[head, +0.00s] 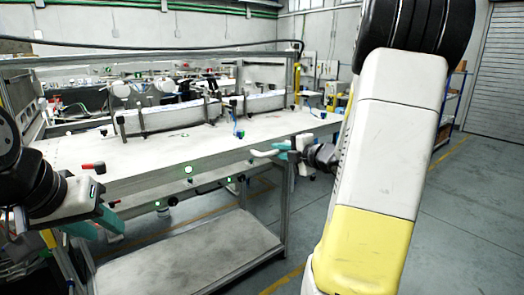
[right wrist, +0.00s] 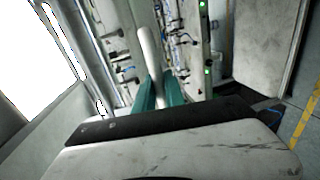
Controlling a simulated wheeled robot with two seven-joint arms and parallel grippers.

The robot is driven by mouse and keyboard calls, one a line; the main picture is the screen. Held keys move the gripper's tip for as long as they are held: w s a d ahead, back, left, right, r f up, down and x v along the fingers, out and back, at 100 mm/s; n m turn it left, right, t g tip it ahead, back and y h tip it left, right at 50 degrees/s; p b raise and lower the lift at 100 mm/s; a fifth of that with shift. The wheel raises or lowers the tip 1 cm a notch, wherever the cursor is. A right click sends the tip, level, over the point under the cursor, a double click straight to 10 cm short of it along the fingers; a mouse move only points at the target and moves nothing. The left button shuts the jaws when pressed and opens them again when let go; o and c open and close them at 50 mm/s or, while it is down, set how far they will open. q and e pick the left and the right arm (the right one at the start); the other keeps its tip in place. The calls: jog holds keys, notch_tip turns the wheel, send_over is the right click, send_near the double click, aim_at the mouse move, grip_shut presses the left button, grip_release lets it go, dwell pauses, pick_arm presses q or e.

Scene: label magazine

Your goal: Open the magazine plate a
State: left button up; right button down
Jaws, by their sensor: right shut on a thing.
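My right gripper (head: 283,152) is at the front right corner of the workbench, partly hidden by my arm. In the right wrist view its teal fingers (right wrist: 158,92) are shut on a smooth white handle (right wrist: 148,50). The white handle (head: 264,153) also shows in the head view, pointing left. I cannot tell what it joins. Two long pale plates, the left one (head: 160,117) and the right one (head: 262,103), stand on the bench; I cannot tell which is plate a. My left gripper (head: 100,224) is low at the left, before the bench; its jaw gap is unclear.
The white workbench top (head: 150,150) is mostly clear in front. A red-tipped lever (head: 94,168) is at its front left, and a blue-handled part (head: 238,132) stands near the right plate. A lower shelf (head: 200,255) is empty. Open floor (head: 460,220) lies to the right.

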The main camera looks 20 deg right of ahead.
jog(key=shift+f, duration=0.1)
jog(key=c, duration=1.4)
grip_release()
jog(key=v, duration=0.7)
jog(key=shift+s+d, duration=0.15)
jog(key=shift+s, duration=0.2)
